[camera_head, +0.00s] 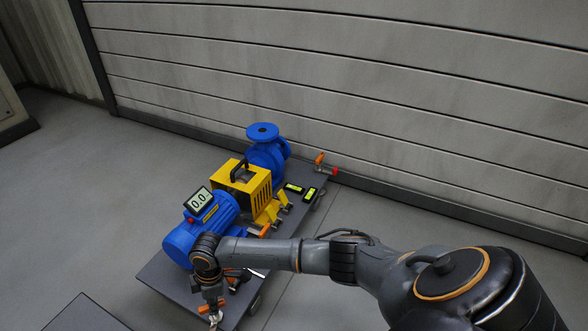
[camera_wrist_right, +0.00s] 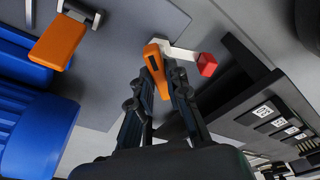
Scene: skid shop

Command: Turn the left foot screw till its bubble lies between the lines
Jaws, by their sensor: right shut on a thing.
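My right gripper (camera_head: 214,308) is at the near end of the dark skid plate (camera_head: 160,276), on the foot screw at the lower left. In the right wrist view its fingers (camera_wrist_right: 160,75) are shut on the screw's orange grip (camera_wrist_right: 155,62). A pale arm with a red end (camera_wrist_right: 207,64) sticks out from the screw to the right. Two small levels with yellow-green vials, one at the left (camera_head: 293,187) and one at the right (camera_head: 310,194), lie near the pump. Their bubbles are too small to read. My left gripper is out of view.
The skid bears a blue motor (camera_head: 185,237) with a display (camera_head: 199,201) reading 0.0, a yellow guard (camera_head: 240,186) and a blue pump (camera_head: 268,155). Another foot screw (camera_head: 320,160) stands at the far end by the wall. A dark rack with labelled bins (camera_wrist_right: 270,115) is at right.

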